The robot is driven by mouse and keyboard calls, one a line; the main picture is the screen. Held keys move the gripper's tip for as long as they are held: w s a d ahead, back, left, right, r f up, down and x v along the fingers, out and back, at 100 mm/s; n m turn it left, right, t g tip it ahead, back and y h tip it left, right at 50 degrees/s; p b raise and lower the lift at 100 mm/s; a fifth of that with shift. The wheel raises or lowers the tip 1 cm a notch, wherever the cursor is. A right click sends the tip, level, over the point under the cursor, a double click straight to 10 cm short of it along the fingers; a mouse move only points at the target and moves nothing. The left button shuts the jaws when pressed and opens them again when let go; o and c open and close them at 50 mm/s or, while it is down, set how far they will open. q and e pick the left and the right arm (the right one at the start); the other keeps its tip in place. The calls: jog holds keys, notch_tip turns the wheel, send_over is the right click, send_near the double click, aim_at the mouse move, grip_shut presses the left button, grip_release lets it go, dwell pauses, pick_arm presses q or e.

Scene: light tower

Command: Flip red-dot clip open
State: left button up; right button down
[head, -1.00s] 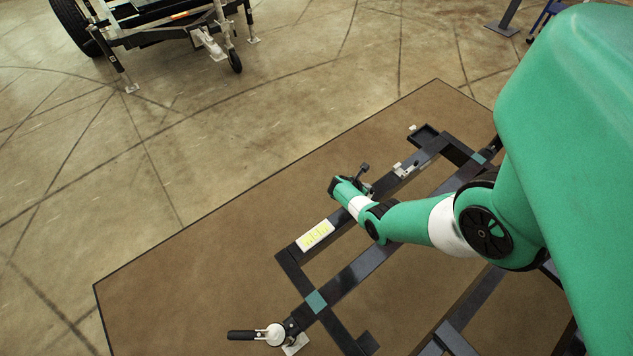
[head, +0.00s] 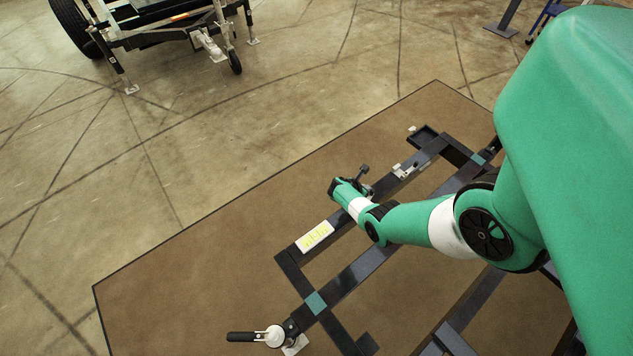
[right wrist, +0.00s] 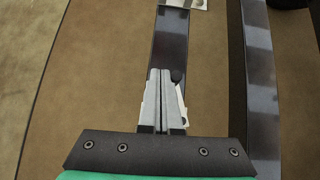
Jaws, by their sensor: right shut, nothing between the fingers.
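My right gripper (head: 369,190) is at the dark frame bar, partly hidden by its own wrist. In the right wrist view, its two grey fingers (right wrist: 165,72) are together over the bar with nothing held. A pale metal clip part (right wrist: 181,101) with a dark round knob (right wrist: 178,76) shows just right of the fingers; the fingers cover some of it, and I cannot tell whether they touch. Another metal clip (head: 405,170) sits farther along the bar in the head view. I see no red dot on either. My left gripper is not in view.
The dark frame (head: 362,268) lies on a brown mat (head: 190,290). A white label with yellow marks (head: 315,237) is on the bar. A black handle with a white round part (head: 274,336) is at the lower left. A trailer (head: 165,25) stands at the back left.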

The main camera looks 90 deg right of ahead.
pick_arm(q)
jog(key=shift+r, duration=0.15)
pick_arm(e)
jog(key=shift+a, duration=0.15)
jog(key=shift+w+a+p, duration=0.1)
jog(key=shift+a+p, duration=0.3)
jog(key=shift+a, duration=0.25)
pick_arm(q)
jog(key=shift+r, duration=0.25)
pick_arm(e)
jog(key=shift+w+d+f+b, duration=0.15)
jog(key=shift+w+d+b, duration=0.05)
jog(key=shift+w+b, duration=0.3)
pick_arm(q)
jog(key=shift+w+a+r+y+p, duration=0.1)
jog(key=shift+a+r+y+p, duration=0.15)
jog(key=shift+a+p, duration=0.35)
pick_arm(e)
jog(key=w+d+r, duration=0.1)
jog(key=w+r, duration=0.6)
jog(key=w, duration=0.3)
jog(key=shift+d+r, duration=0.2)
jog(key=shift+d, duration=0.2)
